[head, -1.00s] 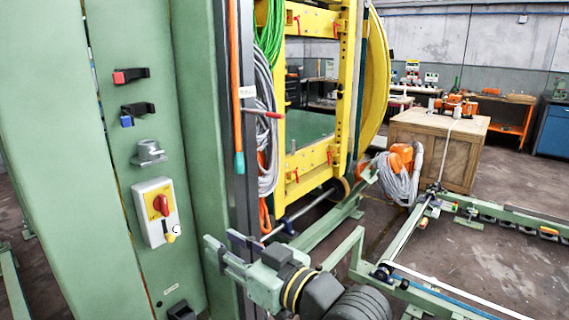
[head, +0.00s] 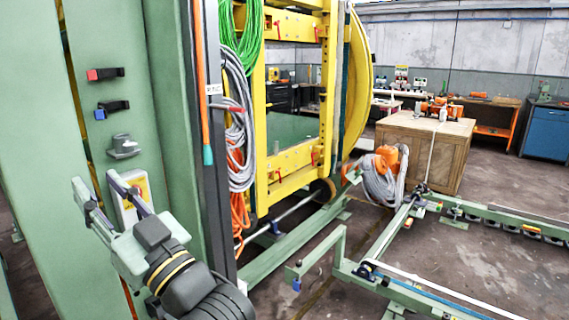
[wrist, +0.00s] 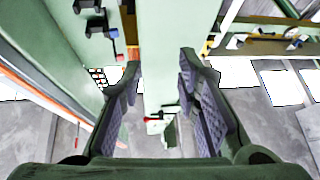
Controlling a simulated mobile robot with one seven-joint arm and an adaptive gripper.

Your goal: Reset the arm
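The switch box (head: 142,188), light grey with a yellow plate, is mounted on the tall green cabinet (head: 172,120) at the left. My gripper (head: 98,182) is in front of it and covers much of it, including the red knob seen earlier. My gripper is open and empty, its two fingers pointing up toward the panel. In the wrist view my gripper (wrist: 160,62) shows both dark fingers wide apart with a pale green surface between their tips. I cannot tell whether a finger touches the box.
Above the box are a grey knob (head: 123,146), a black hook with a blue end (head: 113,107) and one with a red end (head: 105,73). Cables (head: 238,140) hang beside the yellow frame (head: 290,180). A wooden crate (head: 425,150) stands beyond.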

